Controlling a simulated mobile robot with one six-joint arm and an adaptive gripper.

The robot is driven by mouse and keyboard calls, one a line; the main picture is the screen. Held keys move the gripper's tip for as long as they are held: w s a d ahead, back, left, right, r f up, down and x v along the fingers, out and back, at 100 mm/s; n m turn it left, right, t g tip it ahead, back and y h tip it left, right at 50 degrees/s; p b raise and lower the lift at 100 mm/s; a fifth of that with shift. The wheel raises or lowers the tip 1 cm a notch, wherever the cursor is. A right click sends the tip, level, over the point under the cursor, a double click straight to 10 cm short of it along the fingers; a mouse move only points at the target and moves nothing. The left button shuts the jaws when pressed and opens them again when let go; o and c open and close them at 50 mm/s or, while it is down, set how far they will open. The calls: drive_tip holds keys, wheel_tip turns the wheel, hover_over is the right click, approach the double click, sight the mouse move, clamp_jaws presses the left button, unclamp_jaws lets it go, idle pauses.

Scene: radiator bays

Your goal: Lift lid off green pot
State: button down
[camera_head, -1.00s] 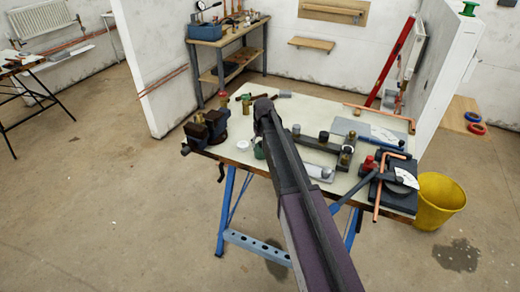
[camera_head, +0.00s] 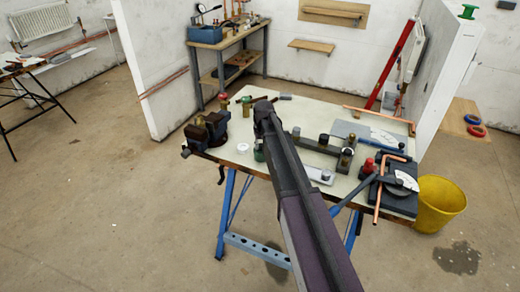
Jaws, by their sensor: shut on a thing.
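The green pot (camera_head: 259,151) stands on the white-topped workbench (camera_head: 215,160), just left of my arm and mostly hidden behind it. My gripper (camera_head: 257,136) points down at the pot from above, at the far end of my dark arm. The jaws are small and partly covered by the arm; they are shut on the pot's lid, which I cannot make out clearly. I cannot tell whether the lid is touching the pot or clear of it. A small white disc (camera_head: 242,147) lies on the bench to the left of the pot.
A vice (camera_head: 207,131) is on the bench's left edge. Dark blocks with round fittings (camera_head: 323,139) and a pipe bender (camera_head: 397,188) lie right of my arm. A copper pipe (camera_head: 385,115) is at the back. A yellow bucket (camera_head: 439,203) stands right of the bench.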

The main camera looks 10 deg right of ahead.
drive_tip(key=shift+r, duration=0.15)
wheel_tip(320, 180, up, 4)
drive_tip(key=p, duration=0.4)
drive_tip(key=s+a+p, duration=0.1)
drive_tip(key=s+a, duration=0.1)
drive_tip(key=s, duration=1.3)
drive_tip(key=shift+s+a+r, duration=0.2)
drive_tip(key=shift+s+r, duration=0.1)
drive_tip(key=shift+s, duration=0.1)
